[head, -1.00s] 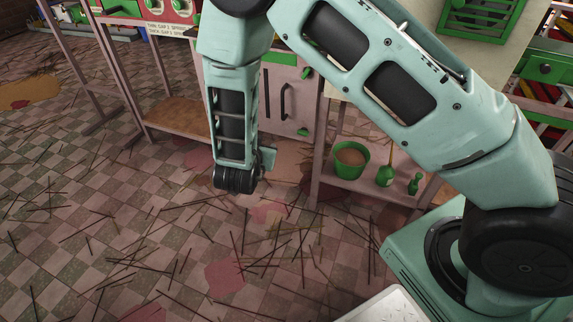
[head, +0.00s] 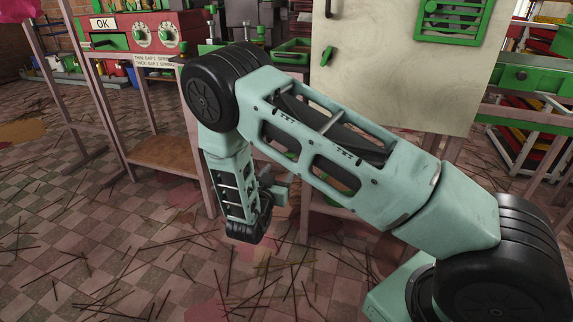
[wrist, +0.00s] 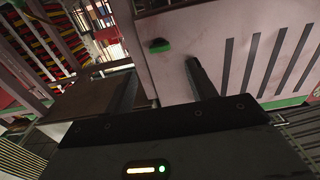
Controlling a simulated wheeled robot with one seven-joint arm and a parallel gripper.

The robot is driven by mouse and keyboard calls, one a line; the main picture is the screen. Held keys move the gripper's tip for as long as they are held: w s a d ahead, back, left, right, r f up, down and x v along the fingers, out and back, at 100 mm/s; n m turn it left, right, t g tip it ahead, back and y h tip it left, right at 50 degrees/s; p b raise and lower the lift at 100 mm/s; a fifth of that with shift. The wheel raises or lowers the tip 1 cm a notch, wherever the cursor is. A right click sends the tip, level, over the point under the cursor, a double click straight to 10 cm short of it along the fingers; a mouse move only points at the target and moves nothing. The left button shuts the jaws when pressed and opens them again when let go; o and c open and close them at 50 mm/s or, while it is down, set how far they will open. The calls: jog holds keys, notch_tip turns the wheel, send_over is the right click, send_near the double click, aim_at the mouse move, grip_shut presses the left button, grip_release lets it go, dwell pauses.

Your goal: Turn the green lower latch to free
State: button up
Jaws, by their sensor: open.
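In the wrist view a small green latch with a dark upper part (wrist: 159,45) sits on a pale panel (wrist: 205,40) with dark slots. It lies beyond my gripper, roughly between the fingers in the picture. My gripper (wrist: 162,66) is open and empty, with its two dark fingers apart; I see no contact with the latch. In the head view another green latch (head: 326,56) is on the cream upper door (head: 375,85). My arm hides most of the lower cabinet front there, so I cannot match the wrist-view latch to it for certain.
A red control box (head: 150,38) with dials stands on a pink-legged bench at the left. A green louvre (head: 455,20) is on the cream door. Dark sticks litter the checkered floor.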

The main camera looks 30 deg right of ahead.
jog(key=b+x, duration=0.2)
jog(key=x, duration=0.6)
jog(key=shift+w+d, duration=0.1)
jog(key=c, duration=1)
